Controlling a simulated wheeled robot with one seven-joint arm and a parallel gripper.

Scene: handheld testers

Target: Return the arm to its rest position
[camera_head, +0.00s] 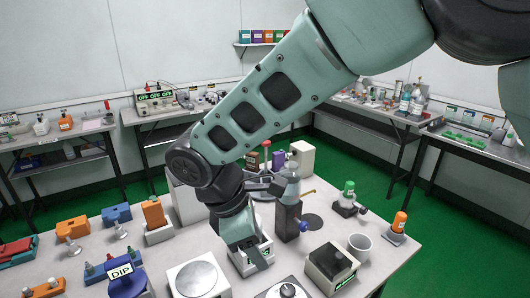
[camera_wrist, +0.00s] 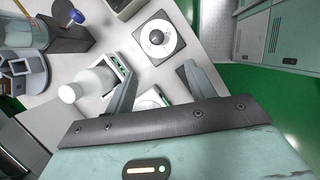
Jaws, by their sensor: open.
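My arm reaches down from the upper right across the middle of the head view. My gripper (camera_head: 258,256) is low over the bench (camera_head: 328,222), above a small white-framed device (camera_head: 240,265) that it partly hides. In the wrist view my gripper (camera_wrist: 155,82) has its two fingers well apart, with nothing held between them. A white bottle (camera_wrist: 92,84) stands beside the left finger; I cannot tell whether they touch.
Close around the gripper are a black block with a blue knob (camera_head: 287,222), a box with a green display (camera_head: 332,264), a white cup (camera_head: 359,245) and a round-topped plate (camera_head: 197,279). A blue DIP tester (camera_head: 124,278) stands left. Green floor (camera_head: 460,245) is clear at right.

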